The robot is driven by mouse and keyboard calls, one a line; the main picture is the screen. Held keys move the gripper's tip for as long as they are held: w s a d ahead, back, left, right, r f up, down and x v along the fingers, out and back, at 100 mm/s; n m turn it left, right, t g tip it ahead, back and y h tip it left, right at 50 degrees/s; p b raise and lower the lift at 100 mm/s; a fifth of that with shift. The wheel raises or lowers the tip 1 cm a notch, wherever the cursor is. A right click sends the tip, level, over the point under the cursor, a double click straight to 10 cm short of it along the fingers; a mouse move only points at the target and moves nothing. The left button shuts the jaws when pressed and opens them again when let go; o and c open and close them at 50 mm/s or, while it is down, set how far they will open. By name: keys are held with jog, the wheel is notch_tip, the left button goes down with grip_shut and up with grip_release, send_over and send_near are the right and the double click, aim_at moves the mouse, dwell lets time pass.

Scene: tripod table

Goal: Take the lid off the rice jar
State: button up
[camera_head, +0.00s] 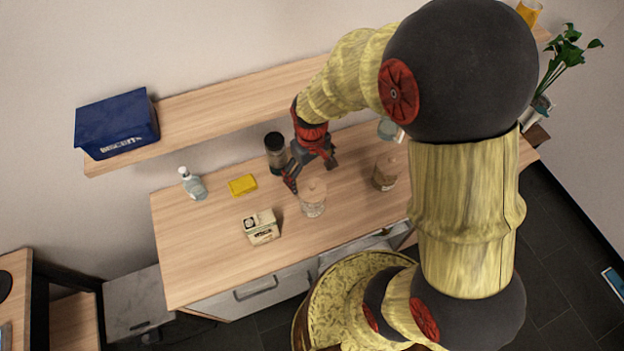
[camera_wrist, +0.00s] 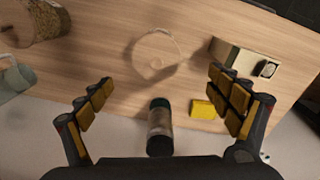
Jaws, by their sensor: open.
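A clear jar with pale contents (camera_head: 314,208) and a light wooden lid (camera_head: 313,186) stands upright on the counter; I take it for the rice jar. In the wrist view its pale round lid (camera_wrist: 156,48) blends with the wood, beyond my fingertips and roughly centred between them. The lid is seated on the jar. My gripper (camera_head: 312,174) is open and empty, its fingers spread wide above and just behind the jar in the head view. It also shows open in the wrist view (camera_wrist: 161,80). No contact with the lid is visible.
A dark-topped bottle (camera_head: 276,152) stands close behind my gripper. A brown-filled jar (camera_head: 385,174) is to the right, with a pale mug (camera_head: 388,129) behind it. A carton (camera_head: 261,228), yellow sponge (camera_head: 243,185) and soap bottle (camera_head: 194,185) are left. A shelf (camera_head: 215,108) runs above.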

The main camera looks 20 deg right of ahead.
aim_at(313, 187)
jog(key=shift+s+f, duration=0.1)
jog(key=shift+f, duration=1.3)
jog(key=f, duration=0.5)
jog(key=shift+w+d+f, duration=0.2)
jog(key=shift+d+f, duration=0.15)
jog(key=shift+f, duration=0.05)
jog(key=shift+c, duration=0.5)
jog(key=c, duration=0.7)
jog(key=shift+s+f, duration=0.1)
jog(key=shift+s, duration=0.1)
jog(key=c, duration=0.7)
